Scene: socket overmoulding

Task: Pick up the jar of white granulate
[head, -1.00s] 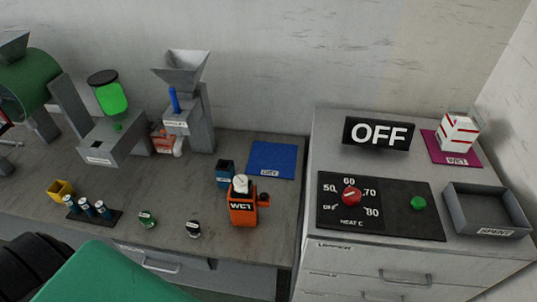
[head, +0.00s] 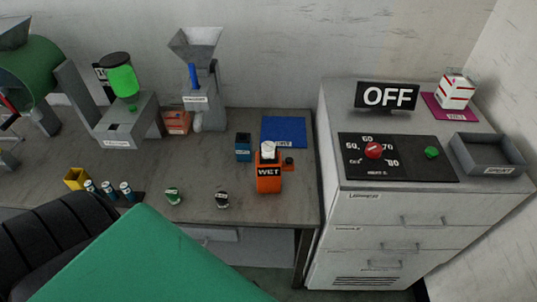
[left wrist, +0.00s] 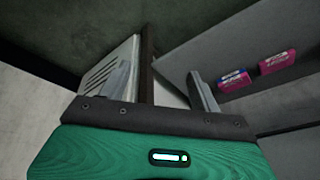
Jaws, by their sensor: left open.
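Two small jars stand near the front edge of the workbench in the head view: one with a dark body and pale top (head: 222,199), one with a green and white top (head: 173,196). Their contents are too small to tell, so I cannot say which one holds white granulate. My left gripper (left wrist: 160,88) shows in the left wrist view with its two fingers apart and nothing between them. It faces grey panels, away from the jars. In the head view only my green and black arm parts show, low at the left. My right gripper is in no view.
An orange WET container (head: 269,182), a blue cup (head: 243,150) and a blue mat (head: 284,131) are right of the jars. A rack of white-topped tubes (head: 108,190) and a yellow cup (head: 76,179) are left. The drawer cabinet (head: 395,210) stands right. Pink-blue boxes (left wrist: 277,62) show in the wrist view.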

